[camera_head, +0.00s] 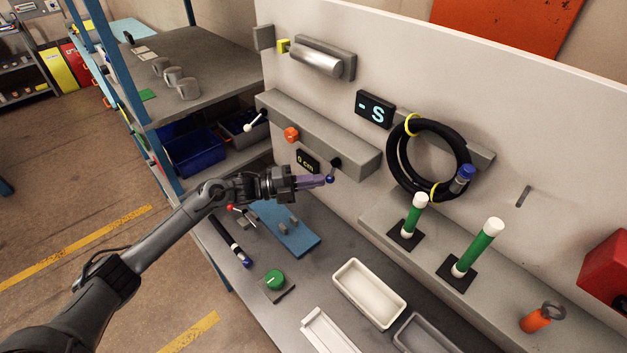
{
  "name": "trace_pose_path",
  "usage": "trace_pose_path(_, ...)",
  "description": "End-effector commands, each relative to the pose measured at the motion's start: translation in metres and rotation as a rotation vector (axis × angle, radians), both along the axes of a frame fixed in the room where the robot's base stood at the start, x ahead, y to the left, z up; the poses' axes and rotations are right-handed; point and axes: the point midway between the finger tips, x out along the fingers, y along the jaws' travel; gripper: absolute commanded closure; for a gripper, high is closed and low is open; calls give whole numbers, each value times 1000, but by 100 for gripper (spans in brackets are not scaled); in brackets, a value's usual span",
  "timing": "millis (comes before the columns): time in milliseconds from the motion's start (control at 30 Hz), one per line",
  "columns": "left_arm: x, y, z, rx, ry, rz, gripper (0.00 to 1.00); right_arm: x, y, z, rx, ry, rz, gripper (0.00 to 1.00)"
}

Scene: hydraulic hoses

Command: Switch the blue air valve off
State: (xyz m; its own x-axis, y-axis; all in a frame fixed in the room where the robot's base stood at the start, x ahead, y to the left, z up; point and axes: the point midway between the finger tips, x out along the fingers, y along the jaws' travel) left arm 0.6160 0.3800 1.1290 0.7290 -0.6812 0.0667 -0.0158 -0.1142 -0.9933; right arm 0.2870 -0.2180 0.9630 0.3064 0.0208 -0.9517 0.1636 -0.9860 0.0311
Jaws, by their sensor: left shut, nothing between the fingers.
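The blue air valve (330,179) shows as a small blue ball on a short dark lever at the right end of the grey wall-mounted block. The lever hangs down and slightly left from its dark pivot (336,162). My left gripper (321,181) is shut and empty, reaching in from the left with its purplish fingertips pointing right. The tips are beside the blue ball; I cannot tell whether they touch it. My right gripper is not in view.
Below are a blue plate (297,240), a green button (274,279) and a white tray (369,293). Green-and-white cylinders (478,247) stand right.

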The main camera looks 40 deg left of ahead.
Motion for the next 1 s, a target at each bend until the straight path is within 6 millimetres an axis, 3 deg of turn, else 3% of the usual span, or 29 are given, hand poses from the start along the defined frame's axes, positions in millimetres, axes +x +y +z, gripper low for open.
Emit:
trace_pose_path(167,0,-1,-1,-11,2,0,100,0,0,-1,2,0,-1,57)
trace_pose_path(467,-3,-19,-9,-245,34,0,100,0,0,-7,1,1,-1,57)
trace_pose_path(1000,-6,-15,-11,-249,35,-4,100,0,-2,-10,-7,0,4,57)
